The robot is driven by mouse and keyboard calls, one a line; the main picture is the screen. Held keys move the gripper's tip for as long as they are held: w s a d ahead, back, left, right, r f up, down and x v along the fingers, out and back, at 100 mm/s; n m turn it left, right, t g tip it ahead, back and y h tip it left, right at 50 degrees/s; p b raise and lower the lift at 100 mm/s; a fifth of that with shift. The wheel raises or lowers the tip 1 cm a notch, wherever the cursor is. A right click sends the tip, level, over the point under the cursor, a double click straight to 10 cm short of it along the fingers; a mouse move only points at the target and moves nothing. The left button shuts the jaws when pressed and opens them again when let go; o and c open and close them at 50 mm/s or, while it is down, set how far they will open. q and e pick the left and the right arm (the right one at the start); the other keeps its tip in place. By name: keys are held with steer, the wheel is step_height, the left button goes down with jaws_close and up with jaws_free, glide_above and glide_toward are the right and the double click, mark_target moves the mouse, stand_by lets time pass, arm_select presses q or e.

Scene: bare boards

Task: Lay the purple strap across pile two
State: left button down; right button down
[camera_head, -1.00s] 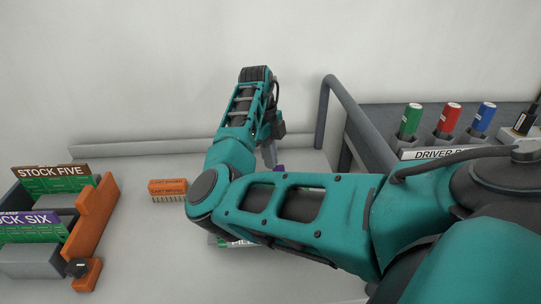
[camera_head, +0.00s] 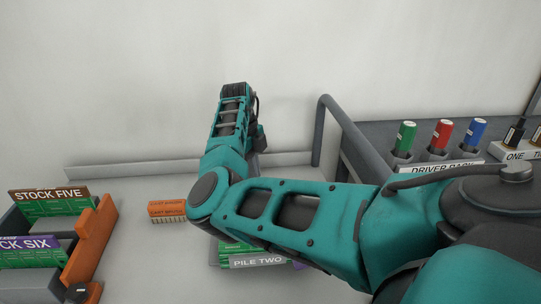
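Pile two is a low stack with green boards (camera_head: 232,247) behind a grey sign reading PILE TWO (camera_head: 258,261). My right arm crosses over it and hides most of it. A small purple bit (camera_head: 299,266) shows at the right end of the sign, below my arm; I cannot tell whether it is the strap. My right gripper is mostly hidden behind its own wrist, with only a grey part (camera_head: 254,162) showing near the back of the table. I cannot see its fingertips or anything held. My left gripper is out of view.
Stock five (camera_head: 48,195) and stock six (camera_head: 28,244) holders stand at the left beside an orange bracket (camera_head: 90,238). An orange block (camera_head: 167,211) lies left of my arm. A grey rail (camera_head: 350,135) and driver rack (camera_head: 443,168) with coloured handles stand at the right.

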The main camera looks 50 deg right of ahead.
step_height(320, 180, up, 13)
steer(key=w, duration=0.2)
steer(key=shift+a+p, duration=0.35)
steer(key=c, duration=1.8)
jaws_free()
steer(key=shift+r, duration=0.1)
steer(key=shift+c, duration=0.2)
